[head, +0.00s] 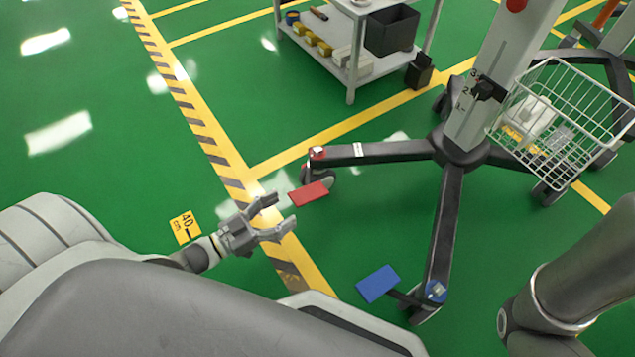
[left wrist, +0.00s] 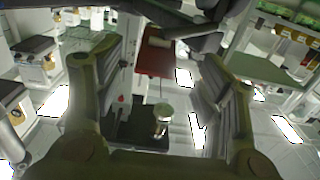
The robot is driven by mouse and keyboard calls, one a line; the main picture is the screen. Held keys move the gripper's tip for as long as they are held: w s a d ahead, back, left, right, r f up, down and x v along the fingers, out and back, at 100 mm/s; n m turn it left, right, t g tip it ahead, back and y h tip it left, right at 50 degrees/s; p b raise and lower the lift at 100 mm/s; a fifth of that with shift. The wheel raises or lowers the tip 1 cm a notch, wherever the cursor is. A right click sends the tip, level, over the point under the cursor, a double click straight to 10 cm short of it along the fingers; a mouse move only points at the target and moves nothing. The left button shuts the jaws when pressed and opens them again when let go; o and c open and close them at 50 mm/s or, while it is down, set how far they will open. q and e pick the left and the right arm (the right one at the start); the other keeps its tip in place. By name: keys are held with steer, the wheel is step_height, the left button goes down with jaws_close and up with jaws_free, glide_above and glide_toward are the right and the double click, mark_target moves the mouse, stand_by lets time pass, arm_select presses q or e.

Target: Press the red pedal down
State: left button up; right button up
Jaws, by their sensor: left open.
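The red pedal (head: 309,194) is a flat red plate beside a wheel of the dark cart base, at the end of its left leg. My left gripper (head: 280,212) is open and empty, its fingers pointing towards the red pedal, just left of it. A gap seems to remain between fingertips and pedal, but the height difference is hard to judge. In the left wrist view a red plate (left wrist: 155,57), probably the pedal, shows between the open fingers (left wrist: 160,85). My right gripper is out of view; only part of that arm shows at the lower right.
A blue pedal (head: 378,283) sits by the cart base's front leg (head: 443,235). A wire basket (head: 560,120) hangs on the cart's column at right. A white shelf trolley (head: 350,75) stands behind.

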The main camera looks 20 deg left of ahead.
mark_target(310, 194)
arm_select(q)
steer(key=b+x, duration=0.4)
steer(key=x, duration=0.4)
steer(key=shift+w+d+f, duration=0.1)
steer(key=shift+w+d, duration=0.15)
steer(key=shift+d, duration=0.05)
steer(key=shift+w+d, duration=0.3)
steer(key=shift+w, duration=0.25)
steer(key=shift+c, duration=0.5)
